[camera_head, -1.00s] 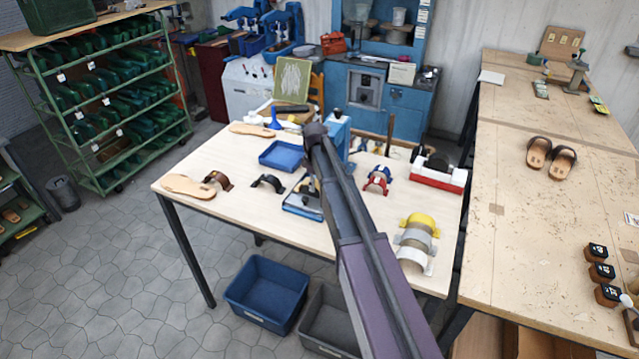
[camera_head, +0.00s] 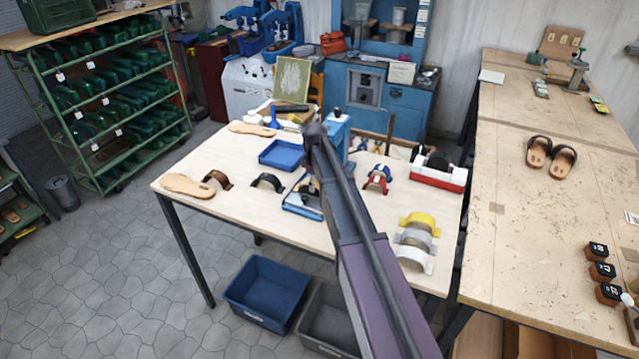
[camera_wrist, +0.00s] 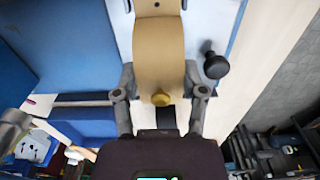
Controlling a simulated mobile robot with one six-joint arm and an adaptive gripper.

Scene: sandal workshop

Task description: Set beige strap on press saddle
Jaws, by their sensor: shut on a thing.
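The beige strap (camera_wrist: 158,50) is a curved tan band with a brass-coloured round stud, seen in the wrist view. My gripper (camera_wrist: 158,83) is shut on it, one finger at each side. The strap lies in front of a pale plate (camera_wrist: 209,22) between blue surfaces, with a black knob (camera_wrist: 215,66) to its right. My arm hides my gripper and the strap there. I cannot make out the saddle or whether the strap touches it.
The table (camera_head: 235,215) holds a blue tray (camera_head: 281,155), a brown strap (camera_head: 216,180) and a black strap (camera_head: 267,182) left of the press. Red-and-blue (camera_head: 378,179) and yellow (camera_head: 420,222) straps and a red-and-white box (camera_head: 438,175) stand right.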

